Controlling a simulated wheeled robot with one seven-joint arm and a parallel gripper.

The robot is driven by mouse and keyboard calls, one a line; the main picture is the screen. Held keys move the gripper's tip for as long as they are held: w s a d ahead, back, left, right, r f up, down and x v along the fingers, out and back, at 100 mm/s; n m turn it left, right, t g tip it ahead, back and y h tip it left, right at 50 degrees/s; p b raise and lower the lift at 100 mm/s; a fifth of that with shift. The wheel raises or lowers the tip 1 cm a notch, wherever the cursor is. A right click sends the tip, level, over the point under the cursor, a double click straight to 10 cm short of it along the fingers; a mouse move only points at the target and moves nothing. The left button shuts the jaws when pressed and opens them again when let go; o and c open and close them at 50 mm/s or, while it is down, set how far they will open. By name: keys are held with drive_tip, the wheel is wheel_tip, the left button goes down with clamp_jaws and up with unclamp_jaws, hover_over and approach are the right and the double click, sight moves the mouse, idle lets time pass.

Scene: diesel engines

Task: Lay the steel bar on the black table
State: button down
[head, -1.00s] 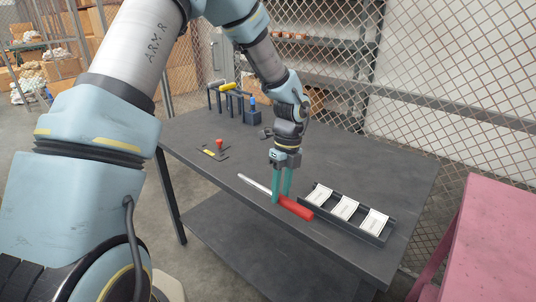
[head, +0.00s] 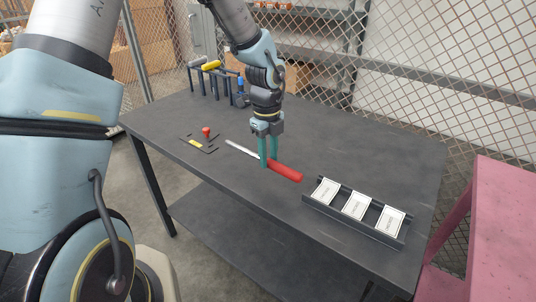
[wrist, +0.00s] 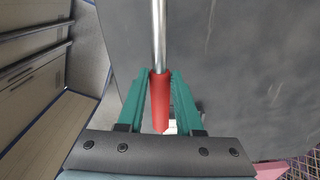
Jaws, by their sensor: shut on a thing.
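The steel bar (head: 240,148) has a bare silver shaft and a thick red grip (head: 285,172). My gripper (head: 269,162) points down with its green fingers shut on the bar near where the red grip meets the shaft. In the wrist view the bar (wrist: 159,35) runs between the two fingers (wrist: 159,90), with the shaft pointing away. The black table (head: 330,150) lies beneath the bar. I cannot tell whether the bar touches the tabletop or is slightly above it.
A dark tray (head: 375,233) with white cards stands at the front right of the table. A small black plate with a red knob (head: 206,133) is at the left. A tool rack (head: 215,80) stands at the back left. A pink table (head: 500,225) is at the right.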

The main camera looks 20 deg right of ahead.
sight(269, 181)
drive_tip(key=shift+f+b, duration=2)
drive_tip(key=shift+f, duration=0.75)
drive_tip(key=c, duration=0.5)
unclamp_jaws()
drive_tip(key=shift+c, duration=0.4)
drive_tip(key=shift+r, duration=0.1)
wheel_tip(269, 181, up, 7)
drive_tip(key=p, duration=0.7)
